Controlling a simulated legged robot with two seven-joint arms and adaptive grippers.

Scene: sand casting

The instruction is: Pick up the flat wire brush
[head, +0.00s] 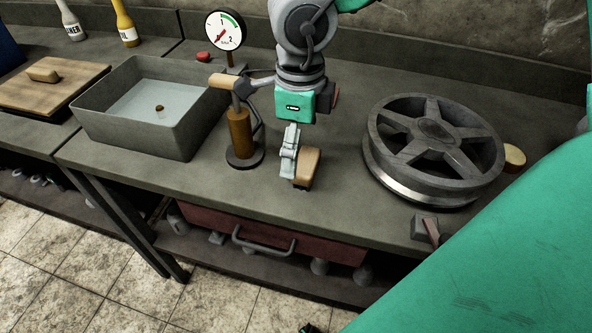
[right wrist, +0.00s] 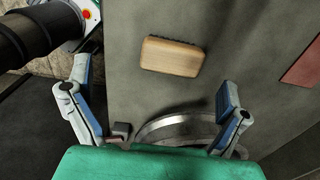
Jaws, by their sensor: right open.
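The flat wire brush (head: 307,168) is a light wooden block on the grey bench, left of the spoked wheel casting. In the right wrist view the brush (right wrist: 172,56) lies beyond the fingers, with dark bristles along its upper edge. My right gripper (head: 290,155) is open and hangs down close beside the brush in the head view, partly in front of its left side. In the right wrist view its fingers (right wrist: 155,85) are spread wide, with nothing between the tips. My left gripper is not in view.
The spoked wheel (head: 383,168) stands right of the brush. A hand pump with a gauge (head: 240,135) and a water-filled tray (head: 140,135) stand to the left. A wooden board (head: 65,92) lies at far left.

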